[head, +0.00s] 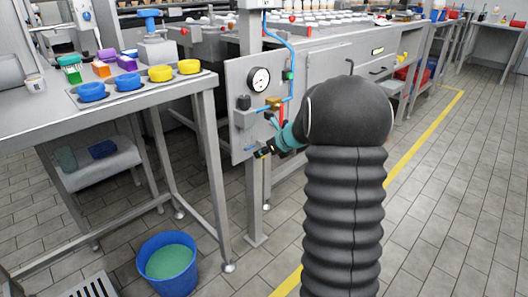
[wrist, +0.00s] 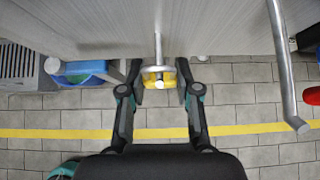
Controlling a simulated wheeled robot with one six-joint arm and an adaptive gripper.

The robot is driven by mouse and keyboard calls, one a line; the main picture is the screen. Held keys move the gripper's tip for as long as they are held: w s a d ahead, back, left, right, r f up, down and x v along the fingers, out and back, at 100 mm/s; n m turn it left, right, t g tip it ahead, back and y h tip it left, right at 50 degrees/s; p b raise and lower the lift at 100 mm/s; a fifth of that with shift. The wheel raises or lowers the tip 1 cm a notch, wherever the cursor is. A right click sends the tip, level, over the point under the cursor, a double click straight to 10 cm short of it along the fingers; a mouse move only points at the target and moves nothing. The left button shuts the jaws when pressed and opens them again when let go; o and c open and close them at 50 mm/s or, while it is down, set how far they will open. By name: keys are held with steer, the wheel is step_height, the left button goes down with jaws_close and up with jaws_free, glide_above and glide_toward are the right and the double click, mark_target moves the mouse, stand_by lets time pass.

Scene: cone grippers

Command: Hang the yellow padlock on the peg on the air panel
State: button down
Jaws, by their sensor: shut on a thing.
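The yellow padlock (wrist: 151,84) is between the two fingers of my gripper (wrist: 159,84) in the wrist view, with its pale shackle up against the peg. My gripper is shut on it. The metal peg (wrist: 157,48) sticks out from the panel and lines up with the shackle. I cannot tell whether the shackle is around the peg or only in front of it. In the head view my gripper (head: 265,152) is beside the lower part of the grey air panel (head: 242,132). The padlock and peg are too small there to make out clearly.
The panel carries a gauge (head: 258,80), a brass fitting (head: 274,103) and a blue air line (head: 291,55). A bent metal bar (wrist: 283,70) stands right of my gripper. A blue bucket (head: 168,262) stands on the floor by the table (head: 150,107).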

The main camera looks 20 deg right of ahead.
steer(key=c, duration=0.7)
jaws_free()
steer(key=shift+c, duration=0.2)
steer(key=v, duration=1.2)
